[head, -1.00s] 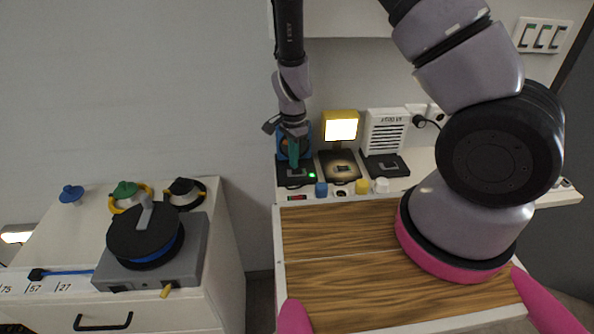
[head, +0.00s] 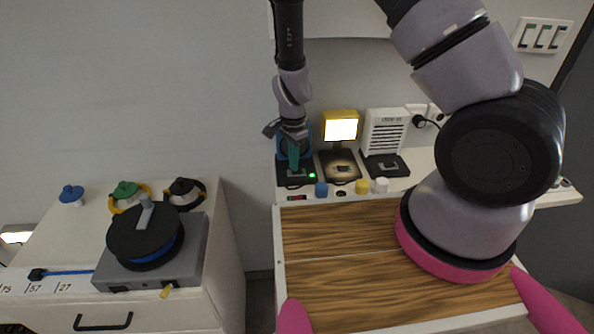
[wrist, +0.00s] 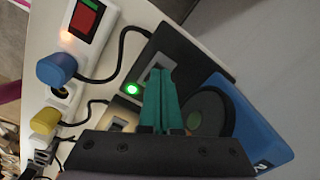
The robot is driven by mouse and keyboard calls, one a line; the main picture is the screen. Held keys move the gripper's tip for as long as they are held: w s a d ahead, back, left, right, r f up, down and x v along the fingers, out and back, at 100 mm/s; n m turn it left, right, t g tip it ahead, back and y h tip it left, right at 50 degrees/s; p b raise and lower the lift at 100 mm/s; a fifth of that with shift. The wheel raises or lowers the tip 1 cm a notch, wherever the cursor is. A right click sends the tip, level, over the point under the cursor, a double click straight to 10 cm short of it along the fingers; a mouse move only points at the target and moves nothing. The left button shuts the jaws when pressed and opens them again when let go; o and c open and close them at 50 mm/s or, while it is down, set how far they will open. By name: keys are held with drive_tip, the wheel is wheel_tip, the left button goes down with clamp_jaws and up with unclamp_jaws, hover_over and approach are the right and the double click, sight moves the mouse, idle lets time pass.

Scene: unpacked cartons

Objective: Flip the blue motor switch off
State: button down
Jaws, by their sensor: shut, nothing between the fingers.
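The blue motor (head: 282,143) stands on a black base plate (head: 289,181) at the back left of the wooden-topped bench. Its blue housing also shows in the wrist view (wrist: 262,130), with a dark round part. A green light (wrist: 131,88) glows on the plate. A grey switch (wrist: 151,71) on the plate is partly hidden by my fingers, so its position cannot be told. My gripper (head: 293,165), with teal fingers, is shut and empty, pointing down over the plate. In the wrist view the fingertips (wrist: 158,72) overlap the switch; contact cannot be told.
A lit yellow lamp (head: 341,127) and a white heater-like unit (head: 384,131) stand to the right, each with its own black plate. A power strip with a red switch (wrist: 88,18) and blue (wrist: 55,67), yellow and white plugs lies in front. A left cabinet carries a reel.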

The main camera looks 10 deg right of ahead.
drive_tip(key=shift+f, duration=0.3)
drive_tip(key=shift+r, duration=3.5)
